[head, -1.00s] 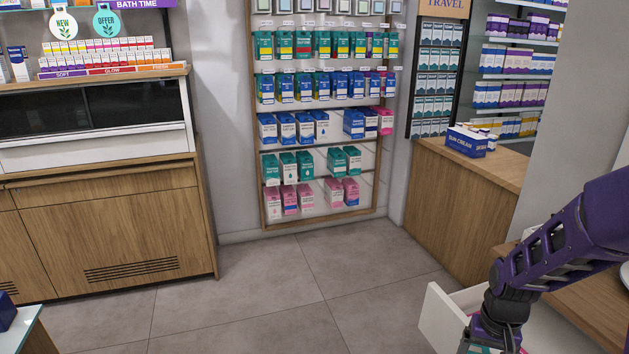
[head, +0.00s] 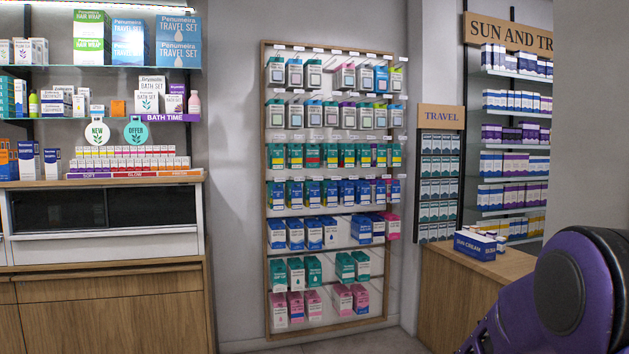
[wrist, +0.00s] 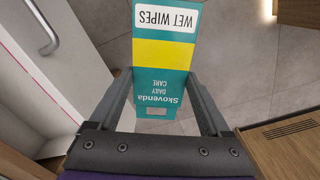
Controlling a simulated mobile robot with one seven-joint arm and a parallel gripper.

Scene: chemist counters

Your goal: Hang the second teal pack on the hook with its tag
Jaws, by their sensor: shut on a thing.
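A teal pack (wrist: 160,88) with a yellow band and a white "WET WIPES" panel is in the wrist view, its lettering upside down there. My gripper (wrist: 160,76) is shut on it, one finger at each side. My gripper is not in the head view; only a purple part of my arm shows at lower right. The wall rack (head: 265,200) stands ahead in the head view, with rows of hooks bearing packs and small white tags. One row has teal-and-yellow packs (head: 313,155) resembling the held one. I cannot tell which hook is empty.
A white drawer-like panel (wrist: 35,80) is close on the left in the wrist view, with grey floor beyond. A wooden counter (head: 470,295) with a blue sun cream box (head: 475,246) stands right of the rack. A wooden cabinet (head: 110,310) stands left.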

